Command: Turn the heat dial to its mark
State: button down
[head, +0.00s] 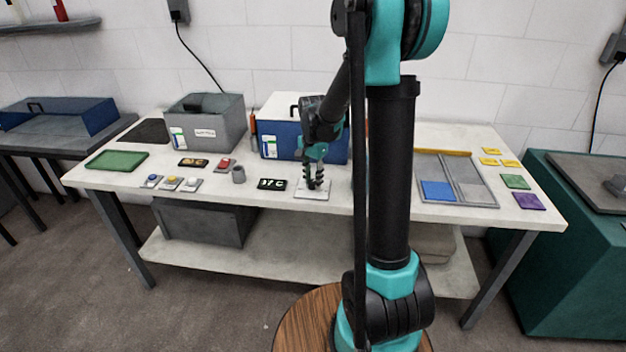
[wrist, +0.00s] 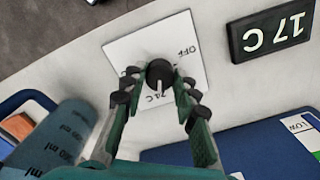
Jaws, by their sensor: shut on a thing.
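The heat dial is a round black knob (wrist: 160,73) on a white square plate (wrist: 138,48), seen in the wrist view. In the head view the plate (head: 303,194) lies flat near the table's front edge. My gripper (wrist: 158,84) has its two fingers on either side of the knob and is shut on it; it also shows in the head view (head: 317,184). A white pointer line on the knob points down in the wrist view, toward a label ending in "4 C". "OFF" is printed at the upper right. Another label is partly hidden by a finger.
A black display (wrist: 270,32) beside the plate seems to read 17 C; it also shows in the head view (head: 272,184). A grey cup (head: 239,174) stands left of it. A blue box (head: 283,146) stands behind. A divided tray (head: 483,190) lies right.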

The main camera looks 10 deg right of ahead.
aim_at(313, 181)
jog(key=shift+m, duration=0.6)
jog(key=c, duration=1.2)
grip_release()
notch_tip(313, 181, up, 12)
